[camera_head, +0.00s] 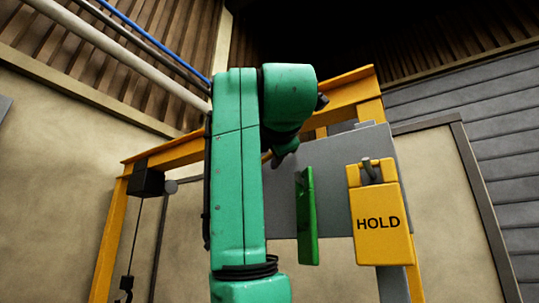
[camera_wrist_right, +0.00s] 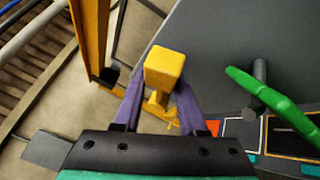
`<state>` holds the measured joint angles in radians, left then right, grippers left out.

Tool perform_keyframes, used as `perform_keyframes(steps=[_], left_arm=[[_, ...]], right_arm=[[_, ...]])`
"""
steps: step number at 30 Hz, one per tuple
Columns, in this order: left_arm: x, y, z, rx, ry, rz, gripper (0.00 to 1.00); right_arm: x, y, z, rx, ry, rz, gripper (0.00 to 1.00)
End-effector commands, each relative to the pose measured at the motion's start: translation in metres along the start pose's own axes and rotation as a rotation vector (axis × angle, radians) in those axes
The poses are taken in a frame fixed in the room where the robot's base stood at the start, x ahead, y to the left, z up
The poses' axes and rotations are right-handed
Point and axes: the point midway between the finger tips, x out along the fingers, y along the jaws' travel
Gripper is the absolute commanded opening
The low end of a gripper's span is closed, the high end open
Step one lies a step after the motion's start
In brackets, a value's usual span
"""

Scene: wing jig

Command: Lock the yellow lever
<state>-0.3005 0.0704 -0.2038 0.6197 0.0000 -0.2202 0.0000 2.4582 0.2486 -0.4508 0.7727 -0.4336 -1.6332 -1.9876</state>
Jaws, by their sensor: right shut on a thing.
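The yellow lever (camera_wrist_right: 165,68) stands between the purple fingers of my right gripper (camera_wrist_right: 160,86) in the right wrist view, its blocky end toward the camera. The gripper is shut on it. In the head view a small yellowish piece, perhaps the lever, shows beside my dark wrist; my green right arm hides most of that area, and the fingers cannot be made out there. Whether the lever is locked cannot be told. My left gripper is not in view.
A grey panel (camera_head: 336,160) carries a green lever (camera_head: 307,222), also in the right wrist view (camera_wrist_right: 272,95), close right of the gripper. A yellow HOLD tag (camera_head: 379,239) hangs on a grey peg. An orange frame (camera_head: 172,152) surrounds the panel; a dark hoist (camera_head: 146,183) hangs left.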

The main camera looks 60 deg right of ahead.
Motion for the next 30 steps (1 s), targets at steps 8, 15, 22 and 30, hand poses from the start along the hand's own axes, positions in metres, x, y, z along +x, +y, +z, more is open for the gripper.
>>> perform_keyframes(steps=[8,15,22,30], left_arm=[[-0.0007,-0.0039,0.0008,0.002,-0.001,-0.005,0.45],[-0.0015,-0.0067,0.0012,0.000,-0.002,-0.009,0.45],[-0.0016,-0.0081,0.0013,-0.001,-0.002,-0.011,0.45],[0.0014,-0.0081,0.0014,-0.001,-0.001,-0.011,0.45]], right_arm=[[0.0003,0.0038,0.0014,-0.028,0.007,-0.013,0.00],[-0.0003,0.0047,0.0022,-0.027,0.005,-0.011,0.00],[0.0000,0.0042,0.0020,-0.026,0.006,-0.013,0.68],[-0.0051,0.0026,0.0009,-0.025,0.007,-0.014,0.68]])
